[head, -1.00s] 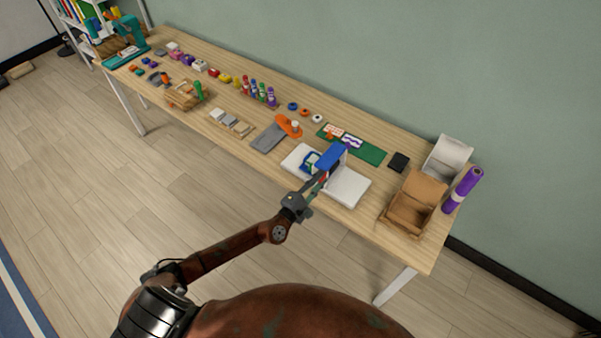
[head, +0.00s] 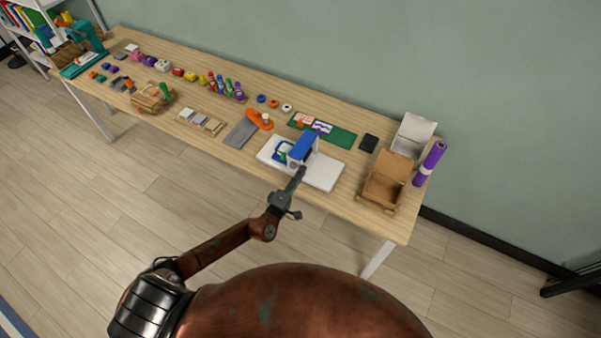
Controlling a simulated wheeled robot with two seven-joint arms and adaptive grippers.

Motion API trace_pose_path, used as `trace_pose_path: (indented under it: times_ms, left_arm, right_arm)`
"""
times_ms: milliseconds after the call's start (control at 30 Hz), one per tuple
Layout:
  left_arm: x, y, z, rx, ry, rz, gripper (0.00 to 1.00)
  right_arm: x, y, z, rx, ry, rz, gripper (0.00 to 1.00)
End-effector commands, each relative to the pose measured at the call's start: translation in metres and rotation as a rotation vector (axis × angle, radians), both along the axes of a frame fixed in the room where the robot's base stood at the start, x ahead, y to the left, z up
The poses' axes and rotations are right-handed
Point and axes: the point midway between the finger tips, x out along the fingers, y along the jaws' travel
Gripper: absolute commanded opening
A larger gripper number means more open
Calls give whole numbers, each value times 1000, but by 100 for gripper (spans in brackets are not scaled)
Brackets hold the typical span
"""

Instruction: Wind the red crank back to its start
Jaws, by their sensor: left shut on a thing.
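A device with a white base (head: 325,174) and a blue upper part (head: 302,147) stands at the front of the table, right of the middle. My left gripper (head: 300,174) reaches to its front side from below and is shut at it. The red crank does not show clearly now; the fingers cover the place where a little red showed earlier, so its angle cannot be told. My right gripper is not in view.
An open cardboard box (head: 384,185), a white bin (head: 412,135) and a purple roll (head: 430,163) stand close on the right. A green mat (head: 340,138) lies behind the device. A grey and orange item (head: 241,133) lies to the left. Floor in front is clear.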

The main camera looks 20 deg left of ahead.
Motion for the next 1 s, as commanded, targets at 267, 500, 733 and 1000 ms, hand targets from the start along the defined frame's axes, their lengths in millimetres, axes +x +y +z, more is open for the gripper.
trace_pose_path:
  times_ms: [267, 500, 733, 1000]
  left_arm:
    - [0, 2, -1, 1, 1, 3, 0]
    - [0, 1, 0, 0, 1, 2, 32]
    - [0, 1, 0, 0, 0, 1, 36]
    - [-14, 3, -1, 0, 2, 1, 36]
  right_arm:
    - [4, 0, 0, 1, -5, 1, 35]
    - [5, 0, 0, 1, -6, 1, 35]
    - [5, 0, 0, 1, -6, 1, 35]
    - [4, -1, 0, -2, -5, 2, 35]
